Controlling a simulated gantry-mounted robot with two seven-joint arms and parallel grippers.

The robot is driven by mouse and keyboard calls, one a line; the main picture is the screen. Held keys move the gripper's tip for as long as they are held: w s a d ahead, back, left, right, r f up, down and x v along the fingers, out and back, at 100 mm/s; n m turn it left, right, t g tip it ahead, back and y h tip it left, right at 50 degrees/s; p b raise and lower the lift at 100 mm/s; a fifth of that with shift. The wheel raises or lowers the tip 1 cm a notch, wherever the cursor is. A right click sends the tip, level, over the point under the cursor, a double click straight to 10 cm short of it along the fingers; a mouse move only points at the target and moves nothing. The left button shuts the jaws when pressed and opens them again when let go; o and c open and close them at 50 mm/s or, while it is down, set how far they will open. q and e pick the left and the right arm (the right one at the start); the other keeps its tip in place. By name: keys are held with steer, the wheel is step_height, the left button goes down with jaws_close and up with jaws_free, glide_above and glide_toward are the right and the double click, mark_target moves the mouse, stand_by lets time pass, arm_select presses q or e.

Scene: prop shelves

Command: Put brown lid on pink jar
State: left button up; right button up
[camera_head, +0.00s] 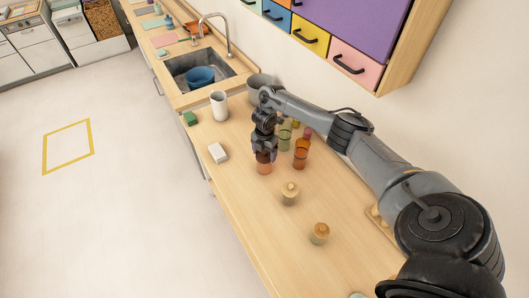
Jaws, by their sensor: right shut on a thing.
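My right gripper (264,148) reaches down over the counter and is shut on a small brownish piece, which looks like the brown lid (264,157); the fingers hide most of it. The pink jar (264,168), a pinkish-orange see-through vessel, stands upright on the counter directly below the fingertips. I cannot tell whether the lid touches its rim. My left gripper is not in view.
Two light wooden knobbed lids or lidded jars (289,193) (320,233) stand nearer on the counter (250,215). Amber glasses (301,155) and a green glass (285,137) stand close right of the gripper.

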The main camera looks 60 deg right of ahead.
steer(key=shift+f, duration=0.1)
stand_by(0.3)
steer(key=o, duration=1)
steer(key=shift+r, duration=0.3)
step_height(320, 180, up, 10)
steer(key=p, duration=0.5)
steer(key=shift+r+p, duration=0.15)
steer(key=shift+p, duration=0.2)
